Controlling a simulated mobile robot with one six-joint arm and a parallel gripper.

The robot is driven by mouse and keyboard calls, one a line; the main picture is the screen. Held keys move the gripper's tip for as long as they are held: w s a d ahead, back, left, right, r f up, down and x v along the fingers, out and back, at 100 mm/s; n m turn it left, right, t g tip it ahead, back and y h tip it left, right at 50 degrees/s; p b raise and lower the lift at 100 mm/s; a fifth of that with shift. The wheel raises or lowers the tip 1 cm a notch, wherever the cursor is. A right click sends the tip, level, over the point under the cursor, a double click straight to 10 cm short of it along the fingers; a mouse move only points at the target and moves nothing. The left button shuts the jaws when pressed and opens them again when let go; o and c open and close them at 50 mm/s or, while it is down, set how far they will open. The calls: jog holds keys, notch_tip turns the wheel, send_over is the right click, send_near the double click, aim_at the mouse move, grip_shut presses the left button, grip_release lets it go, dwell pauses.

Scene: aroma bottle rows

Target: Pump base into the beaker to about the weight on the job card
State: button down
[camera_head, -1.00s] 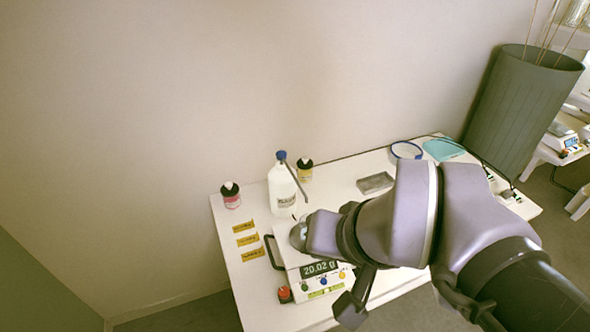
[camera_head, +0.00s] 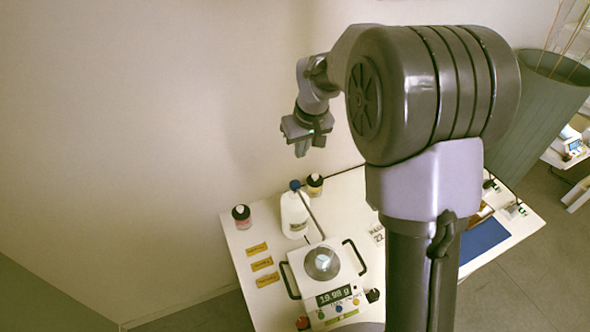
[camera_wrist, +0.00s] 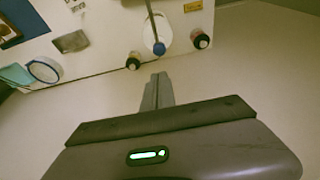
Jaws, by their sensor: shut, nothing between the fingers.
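A white pump bottle (camera_head: 294,216) with a blue pump head (camera_head: 295,185) stands near the back of the table. Its long spout slants down toward the scale. A glass beaker (camera_head: 322,263) sits on the scale pan, seen from above. The scale display (camera_head: 335,295) appears to read 19.98 g. A card (camera_head: 378,236) showing "22" is partly hidden by my arm. My gripper (camera_head: 302,151) is shut and empty, pointing down, raised above and apart from the pump head. In the wrist view the shut fingers (camera_wrist: 157,90) lie below the blue pump head (camera_wrist: 159,48).
Dark-capped jars (camera_head: 241,216) and (camera_head: 315,184) flank the bottle. Yellow labels (camera_head: 262,263) lie on the table's left part. The scale has dark side handles and coloured buttons. My arm hides much of the table's right. A wall rises behind the table.

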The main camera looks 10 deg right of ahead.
aim_at(296, 184)
jog(key=b+x, duration=0.1)
jog(key=x, duration=0.7)
jog(key=s+b+x, duration=0.1)
jog(key=x, duration=0.4)
jog(key=shift+f+b, duration=0.25)
jog(key=shift+b, duration=0.05)
jog(key=shift+f, duration=0.35)
notch_tip(296, 184, down, 2)
jog(key=shift+f+b, duration=0.1)
jog(key=shift+b, duration=0.95)
jog(key=shift+s+r, duration=0.15)
jog(key=shift+r, duration=0.05)
notch_tip(296, 184, up, 6)
jog(key=p, duration=0.3)
jog(key=shift+f+p, duration=0.15)
jog(key=shift+p, duration=0.15)
jog(key=p+v, duration=0.1)
jog(key=v, duration=0.7)
jog(key=shift+r, duration=0.3)
jog(key=shift+d, duration=0.15)
